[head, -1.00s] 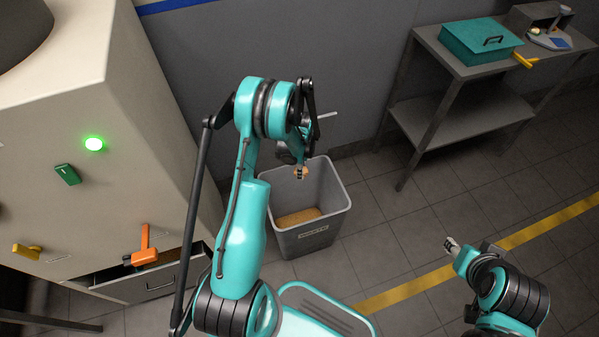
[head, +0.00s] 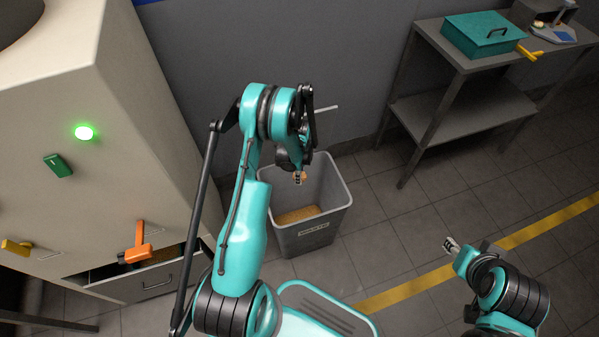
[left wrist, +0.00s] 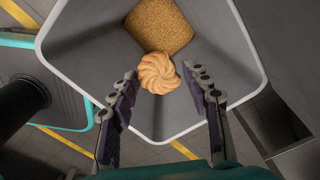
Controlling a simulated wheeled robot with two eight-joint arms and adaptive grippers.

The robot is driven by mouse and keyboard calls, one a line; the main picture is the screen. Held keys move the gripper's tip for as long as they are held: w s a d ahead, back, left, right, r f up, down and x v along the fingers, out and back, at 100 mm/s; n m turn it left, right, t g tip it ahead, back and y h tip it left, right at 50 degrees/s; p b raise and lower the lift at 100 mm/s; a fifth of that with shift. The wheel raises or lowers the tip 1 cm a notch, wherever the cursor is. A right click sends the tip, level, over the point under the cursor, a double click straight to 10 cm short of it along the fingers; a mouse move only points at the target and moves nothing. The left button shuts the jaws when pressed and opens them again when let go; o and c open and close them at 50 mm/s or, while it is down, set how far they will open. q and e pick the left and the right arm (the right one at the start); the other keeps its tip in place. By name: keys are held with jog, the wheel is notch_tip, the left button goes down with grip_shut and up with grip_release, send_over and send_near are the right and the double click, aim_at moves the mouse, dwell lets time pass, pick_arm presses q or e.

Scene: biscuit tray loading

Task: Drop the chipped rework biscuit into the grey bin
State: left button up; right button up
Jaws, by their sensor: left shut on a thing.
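The grey bin (head: 309,236) stands on the floor by the wall, with golden crumbs (head: 297,214) in its bottom. My left gripper (head: 299,178) is over the bin's mouth, pointing down. In the left wrist view, the swirled golden biscuit (left wrist: 158,73) is between the fingertips of my left gripper (left wrist: 159,72), which is shut on it. The bin's rim (left wrist: 246,55) surrounds it there, and the crumbs lie beyond. I cannot make out the chip. My right gripper (head: 452,246) is over the floor at the right, too small to tell its opening.
A beige machine (head: 90,150) with a green light, levers and an open drawer (head: 150,283) stands left of the bin. A grey table (head: 460,68) with a teal box (head: 484,38) stands at the back right. The floor right of the bin is clear.

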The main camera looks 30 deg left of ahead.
pick_arm(q)
jog(key=o, duration=0.8)
notch_tip(320, 180, up, 12)
dwell(0.3)
